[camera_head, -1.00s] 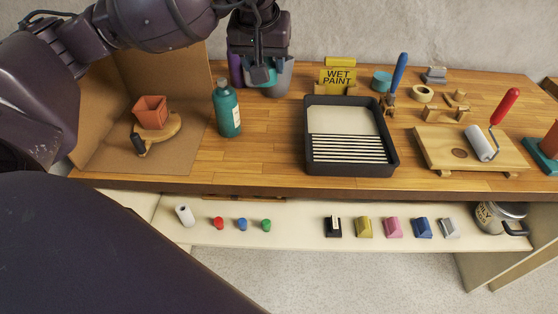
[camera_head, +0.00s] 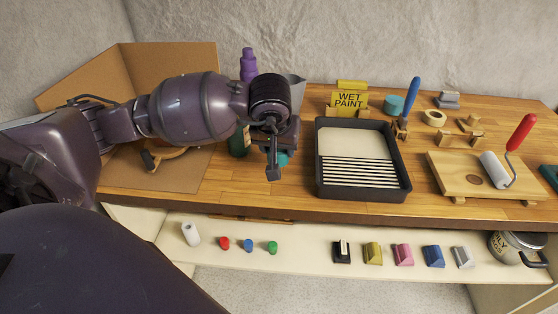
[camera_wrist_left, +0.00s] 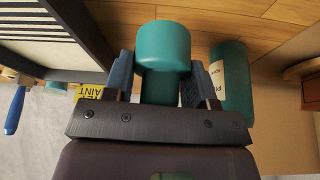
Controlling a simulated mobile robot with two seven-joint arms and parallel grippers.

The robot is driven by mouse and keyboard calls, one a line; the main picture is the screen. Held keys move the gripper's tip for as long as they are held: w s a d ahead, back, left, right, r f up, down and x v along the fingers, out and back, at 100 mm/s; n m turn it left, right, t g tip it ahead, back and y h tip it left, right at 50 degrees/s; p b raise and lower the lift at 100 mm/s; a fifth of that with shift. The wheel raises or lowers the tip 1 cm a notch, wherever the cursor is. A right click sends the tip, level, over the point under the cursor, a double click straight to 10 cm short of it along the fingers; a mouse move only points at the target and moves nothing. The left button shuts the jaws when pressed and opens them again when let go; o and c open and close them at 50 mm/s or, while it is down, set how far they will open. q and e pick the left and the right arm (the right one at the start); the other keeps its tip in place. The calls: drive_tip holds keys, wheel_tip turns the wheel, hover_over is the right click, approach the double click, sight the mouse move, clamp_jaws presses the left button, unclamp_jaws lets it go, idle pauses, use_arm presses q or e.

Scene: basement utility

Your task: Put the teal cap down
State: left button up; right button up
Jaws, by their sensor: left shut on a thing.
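My left gripper (camera_head: 276,172) is shut on the teal cap (camera_wrist_left: 163,48). The wrist view shows the cap between the two blue-grey fingers; in the head view only a bit of the teal cap (camera_head: 283,158) shows beside the gripper. The gripper hangs over the wooden worktop (camera_head: 300,208), left of the black paint tray (camera_head: 404,170). The teal bottle (camera_head: 238,143) stands just left of the gripper, partly hidden by my arm; it also shows in the wrist view (camera_wrist_left: 232,80). My right gripper is not in view.
A purple bottle (camera_head: 248,64) and a grey container (camera_head: 298,90) stand behind my arm. A wet paint sign (camera_head: 349,101) stands behind the tray. A cardboard screen (camera_head: 185,66) is at left. Small items line the lower shelf (camera_head: 305,257). Bare worktop shows near the front edge.

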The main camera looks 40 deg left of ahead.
sight(278, 161)
use_arm(q)
wheel_tip(278, 161, down, 4)
drive_tip(key=shift+f, duration=0.35)
drive_tip(key=shift+r, duration=0.1)
drive_tip(key=shift+f+b, duration=0.2)
drive_tip(key=shift+b, duration=0.15)
drive_tip(key=o, duration=0.9)
